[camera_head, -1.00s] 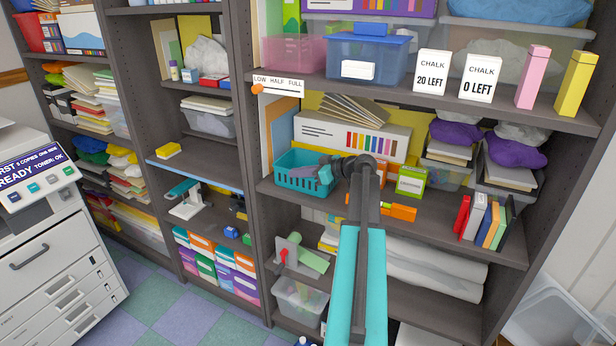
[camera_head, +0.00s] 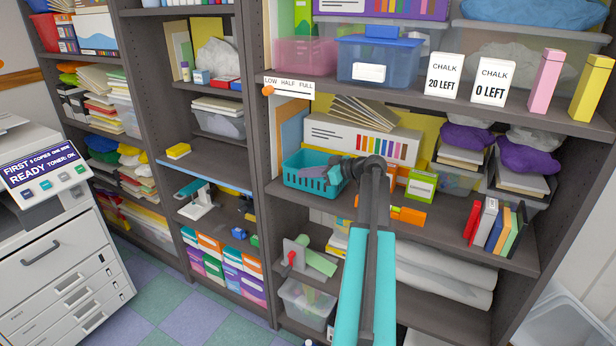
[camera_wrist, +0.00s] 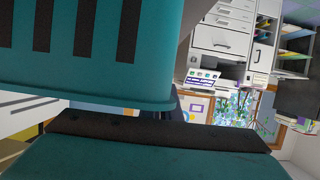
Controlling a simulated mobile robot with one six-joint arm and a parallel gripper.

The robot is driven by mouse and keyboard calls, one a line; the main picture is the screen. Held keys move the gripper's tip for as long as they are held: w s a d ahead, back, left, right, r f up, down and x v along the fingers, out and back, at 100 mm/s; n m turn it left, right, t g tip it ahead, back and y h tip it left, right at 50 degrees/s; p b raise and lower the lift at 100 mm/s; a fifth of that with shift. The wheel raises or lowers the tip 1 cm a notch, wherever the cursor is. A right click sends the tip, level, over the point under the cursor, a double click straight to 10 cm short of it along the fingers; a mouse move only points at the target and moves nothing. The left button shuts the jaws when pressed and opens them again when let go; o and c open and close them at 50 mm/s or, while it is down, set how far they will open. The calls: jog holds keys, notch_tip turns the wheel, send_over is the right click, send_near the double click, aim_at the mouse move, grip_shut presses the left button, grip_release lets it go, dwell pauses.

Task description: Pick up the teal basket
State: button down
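The teal basket (camera_head: 305,183) with slotted sides sits on the middle shelf, at its left end, in the head view. Something greyish shows inside it. My gripper (camera_head: 335,172) is at the basket's right end, over or against its rim. In the wrist view the basket (camera_wrist: 90,45) fills the upper left, very close, with dark slots. One teal finger with a dark pad (camera_wrist: 160,130) lies below it, and a narrow gap shows between pad and basket. The other finger is not visible there. The gripper looks open around or beside the basket's end; contact is unclear.
A white box with coloured stripes (camera_head: 365,137) stands behind the basket. A green box (camera_head: 421,185) and orange blocks (camera_head: 408,215) are to the right. The shelf above holds a blue bin (camera_head: 378,62). A LOW HALF FULL strip (camera_head: 289,87) hangs at upper left.

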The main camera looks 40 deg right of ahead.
jog(key=shift+r+b, duration=0.55)
jog(key=shift+r, duration=0.7)
jog(key=s+a+r+b, duration=0.1)
jog(key=s+a+b, duration=0.3)
jog(key=s, duration=1)
jog(key=shift+s+a+r, duration=0.4)
jog(key=shift+a, duration=0.7)
